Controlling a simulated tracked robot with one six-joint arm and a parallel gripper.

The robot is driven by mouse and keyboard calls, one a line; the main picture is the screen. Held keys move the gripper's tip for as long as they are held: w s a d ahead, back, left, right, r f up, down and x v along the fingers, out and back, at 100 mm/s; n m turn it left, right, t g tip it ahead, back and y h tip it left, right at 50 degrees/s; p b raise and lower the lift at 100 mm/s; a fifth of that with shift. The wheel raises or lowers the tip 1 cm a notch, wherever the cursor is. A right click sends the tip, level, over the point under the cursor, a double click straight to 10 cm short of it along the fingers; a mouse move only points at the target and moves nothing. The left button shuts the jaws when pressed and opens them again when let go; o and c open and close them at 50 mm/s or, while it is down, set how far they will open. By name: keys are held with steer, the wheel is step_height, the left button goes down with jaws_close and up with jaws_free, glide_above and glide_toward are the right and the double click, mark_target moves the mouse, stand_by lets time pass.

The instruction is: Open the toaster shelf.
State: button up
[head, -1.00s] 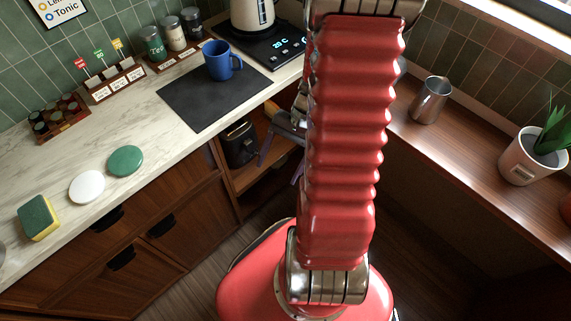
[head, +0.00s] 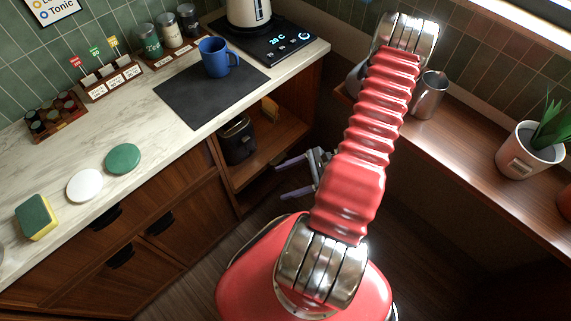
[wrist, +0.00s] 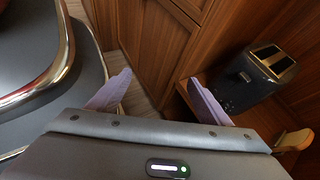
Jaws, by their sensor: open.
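The toaster (head: 238,141) is black and stands at the left of a wooden shelf (head: 268,147) in an open bay under the counter. It also shows in the wrist view (wrist: 258,78), at the right. I cannot tell whether the shelf is drawn out. My gripper (head: 280,181) has lilac fingers, open and empty, in front of the bay and low by the shelf's front edge. In the wrist view the fingers (wrist: 158,98) are spread apart, the right one near the shelf edge beside the toaster. Neither clearly touches the shelf.
A tan object (head: 270,108) lies at the back of the shelf. Wooden cabinets with dark handles (head: 121,257) stand to the left. A blue mug (head: 214,58) sits on the counter above. A right-hand ledge holds a metal jug (head: 428,96) and a potted plant (head: 527,153).

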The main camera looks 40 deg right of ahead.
mark_target(281, 162)
steer(key=d+f+m+t+h, duration=0.3)
steer(key=f+m, duration=0.2)
steer(key=f, duration=0.2)
steer(key=d+f+m+t+h, duration=0.2)
steer(key=d+f+m+t, duration=0.15)
steer(key=f, duration=0.25)
steer(key=w+d+f+m+h, duration=0.1)
steer(key=d+f+m+h, duration=0.1)
steer(key=d, duration=0.4)
steer(key=m+h, duration=0.1)
steer(key=h, duration=0.1)
steer(key=shift+w+d+f+h, duration=0.15)
steer(key=shift+f+h, duration=0.15)
steer(key=shift+f, duration=0.05)
steer(key=shift+w, duration=0.15)
steer(key=shift+x, duration=6.8)
steer(key=shift+f, duration=0.15)
steer(key=shift+c, duration=0.4)
